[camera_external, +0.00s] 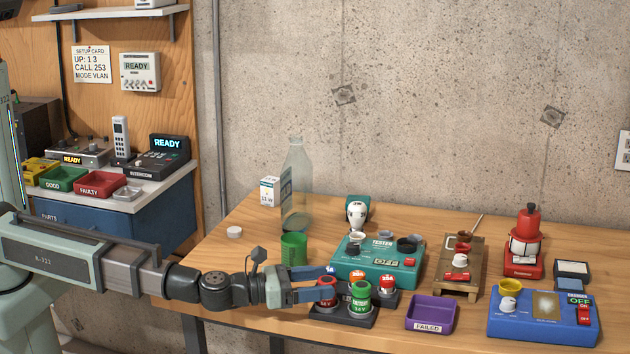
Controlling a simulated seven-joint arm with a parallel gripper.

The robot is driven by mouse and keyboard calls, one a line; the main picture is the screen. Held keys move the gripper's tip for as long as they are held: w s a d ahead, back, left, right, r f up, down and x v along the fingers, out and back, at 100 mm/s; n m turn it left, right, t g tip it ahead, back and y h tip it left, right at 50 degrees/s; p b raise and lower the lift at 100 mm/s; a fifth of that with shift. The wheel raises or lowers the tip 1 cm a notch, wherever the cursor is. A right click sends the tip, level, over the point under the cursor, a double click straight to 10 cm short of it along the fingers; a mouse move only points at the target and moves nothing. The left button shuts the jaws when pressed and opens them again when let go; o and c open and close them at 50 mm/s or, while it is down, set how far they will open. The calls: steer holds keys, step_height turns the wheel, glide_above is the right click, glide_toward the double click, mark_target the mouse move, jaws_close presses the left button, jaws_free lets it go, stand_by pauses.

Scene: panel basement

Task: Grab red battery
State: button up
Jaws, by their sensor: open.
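A red battery (326,295) stands upright in a dark holder (345,320) at the table's front. A green battery (360,297) stands beside it on the right. The fingers are close to the top of the front-left red battery, one toward the back and one toward the front. I cannot tell whether either finger touches it. Nothing is seen held.
A green cup (294,248) and a clear bottle (297,190) stand behind my gripper. The table's left end is mostly clear.

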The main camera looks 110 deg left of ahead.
steer(key=shift+x, duration=1.2)
steer(key=c, duration=1.1)
steer(key=shift+c, duration=0.2)
